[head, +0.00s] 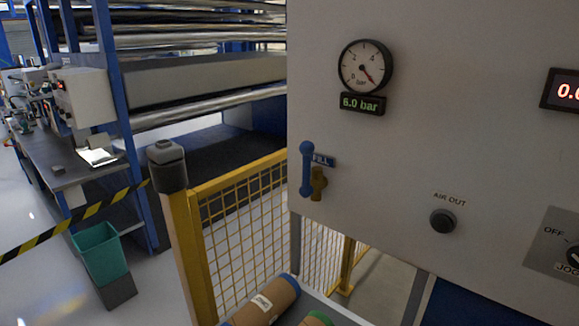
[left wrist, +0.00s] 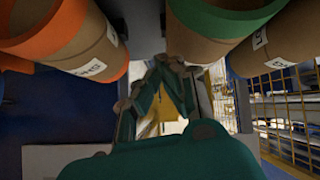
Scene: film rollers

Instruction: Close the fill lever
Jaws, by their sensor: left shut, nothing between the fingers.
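The fill lever (head: 307,170) is a blue handle on the pale machine panel in the head view. It stands upright, beside a brass valve body (head: 318,184) and a blue FILL label (head: 324,160) that it partly covers. No gripper shows in the head view, and none touches the lever there. My left gripper (left wrist: 170,72) shows in the left wrist view as teal and dark finger links. It is shut and empty, below cardboard rolls. My right gripper is in neither view.
A gauge (head: 365,67) with a 6.0 bar display (head: 362,104) sits above the lever. A yellow mesh fence (head: 240,215) stands left. Cardboard rolls (head: 265,300) lie below the panel; rolls with orange and green ends (left wrist: 225,18) hang close over my left gripper.

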